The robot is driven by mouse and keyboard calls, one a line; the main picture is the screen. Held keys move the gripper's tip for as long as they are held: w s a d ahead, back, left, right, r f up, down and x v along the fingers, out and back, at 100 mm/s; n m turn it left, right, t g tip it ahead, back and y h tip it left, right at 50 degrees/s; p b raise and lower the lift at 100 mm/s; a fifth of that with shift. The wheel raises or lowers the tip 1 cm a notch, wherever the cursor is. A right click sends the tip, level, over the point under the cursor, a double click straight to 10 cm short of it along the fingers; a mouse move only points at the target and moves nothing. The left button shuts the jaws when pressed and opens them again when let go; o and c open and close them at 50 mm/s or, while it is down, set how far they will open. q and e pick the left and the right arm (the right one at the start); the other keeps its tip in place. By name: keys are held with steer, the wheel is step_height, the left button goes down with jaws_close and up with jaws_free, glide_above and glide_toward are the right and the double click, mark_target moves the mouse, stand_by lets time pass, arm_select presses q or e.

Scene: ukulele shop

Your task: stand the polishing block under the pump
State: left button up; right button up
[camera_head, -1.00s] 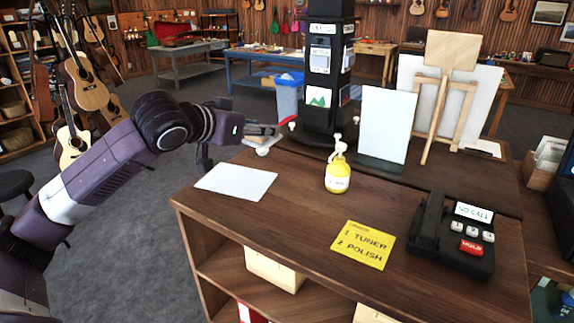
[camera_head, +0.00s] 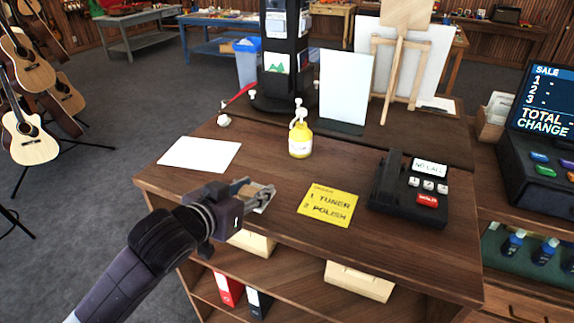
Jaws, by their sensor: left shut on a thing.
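The pump is a yellow bottle (camera_head: 300,147) with a white pump head, standing upright on the wooden counter (camera_head: 265,160). My left gripper (camera_head: 268,190) is over the counter's front edge, in front of the bottle and left of the yellow note. It is shut on a small pale thing, which looks like the polishing block (camera_head: 261,204); the fingers hide much of it. The held thing is apart from the bottle. My right gripper is not in view.
A white sheet (camera_head: 199,154) lies at the left, a yellow note (camera_head: 328,204) at the front, and a black phone (camera_head: 409,190) at the right. A black display tower (camera_head: 287,55) and white panel (camera_head: 345,88) stand behind the bottle. The counter just before the bottle is clear.

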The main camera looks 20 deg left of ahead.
arm_select(q)
steer(key=p, duration=0.4)
glide_above(286, 171)
steer(key=shift+s+r, duration=0.1)
steer(key=shift+s, duration=0.05)
steer(key=shift+w, duration=0.25)
step_height(286, 171, down, 3)
steer(key=shift+s+p, duration=0.1)
steer(key=shift+p, duration=0.35)
steer(key=shift+f, duration=0.35)
steer(key=shift+d+f, duration=0.1)
steer(key=shift+f, duration=0.05)
steer(key=o, duration=1.2)
steer(key=shift+o, duration=0.2)
